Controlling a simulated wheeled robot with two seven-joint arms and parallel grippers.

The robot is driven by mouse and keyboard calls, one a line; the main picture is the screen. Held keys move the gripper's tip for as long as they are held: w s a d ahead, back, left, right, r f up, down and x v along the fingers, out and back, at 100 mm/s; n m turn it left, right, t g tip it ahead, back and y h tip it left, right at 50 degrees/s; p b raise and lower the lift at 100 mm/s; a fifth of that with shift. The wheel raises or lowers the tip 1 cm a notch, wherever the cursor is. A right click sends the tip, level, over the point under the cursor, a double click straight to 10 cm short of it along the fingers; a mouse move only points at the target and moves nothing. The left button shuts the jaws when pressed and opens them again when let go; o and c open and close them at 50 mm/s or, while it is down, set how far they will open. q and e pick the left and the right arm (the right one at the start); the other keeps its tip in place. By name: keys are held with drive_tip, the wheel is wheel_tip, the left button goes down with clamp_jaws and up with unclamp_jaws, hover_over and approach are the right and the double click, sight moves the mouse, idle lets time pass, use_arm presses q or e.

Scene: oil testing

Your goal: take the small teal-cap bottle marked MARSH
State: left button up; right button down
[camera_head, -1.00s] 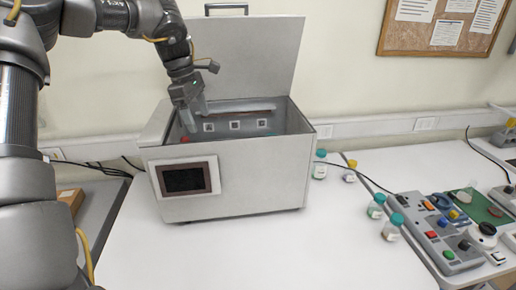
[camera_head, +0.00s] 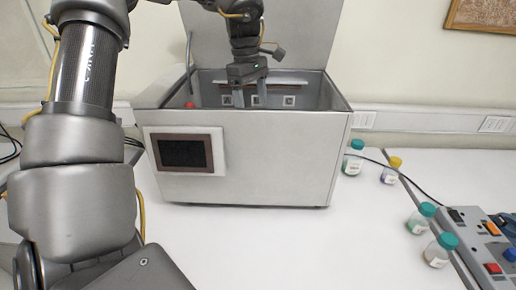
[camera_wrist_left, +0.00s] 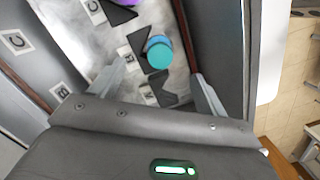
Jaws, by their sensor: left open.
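A teal-capped bottle (camera_wrist_left: 159,52) stands inside the open grey metal box (camera_head: 250,150), seen from above in the left wrist view, next to a B label. Its side label cannot be read. The box wall hides it in the head view. My left gripper (camera_head: 250,98) is open and points down into the box. In the left wrist view its fingers (camera_wrist_left: 161,72) are on either side of the teal cap, apart from it. Other teal-capped bottles stand on the table: one (camera_head: 353,158) beside the box and two (camera_head: 420,218) (camera_head: 440,250) farther right. Their labels are too small to read.
The box's lid (camera_head: 290,35) stands open at the back. A yellow-capped bottle (camera_head: 391,171) is right of the box, by a black cable. A panel with buttons (camera_head: 495,240) lies at the right edge. The table (camera_head: 300,245) in front of the box is clear.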

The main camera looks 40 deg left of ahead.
use_arm(q)
drive_tip(key=shift+s+a+f, duration=0.1)
drive_tip(key=shift+a, duration=0.05)
drive_tip(key=shift+f, duration=0.35)
drive_tip(key=f, duration=0.4)
drive_tip(key=shift+d+f, duration=0.3)
drive_tip(key=shift+f, duration=0.1)
drive_tip(key=shift+d+f+p, duration=0.1)
drive_tip(key=shift+f+p, duration=0.05)
drive_tip(key=shift+p, duration=0.15)
wheel_tip(320, 180, down, 5)
drive_tip(key=shift+d+r+p, duration=0.1)
drive_tip(key=shift+p, duration=0.7)
drive_tip(key=shift+d+r, duration=0.1)
drive_tip(key=shift+d, duration=0.05)
drive_tip(key=shift+c, duration=0.8)
drive_tip(key=c, duration=1.1)
use_arm(e)
drive_tip(key=shift+w+a+r, duration=0.1)
drive_tip(key=shift+w+r, duration=0.2)
drive_tip(key=shift+r, duration=0.25)
drive_tip(key=shift+w+r, duration=0.25)
drive_tip(key=shift+r, duration=0.3)
use_arm(q)
drive_tip(key=shift+o, duration=0.2)
drive_tip(key=shift+w, duration=0.2)
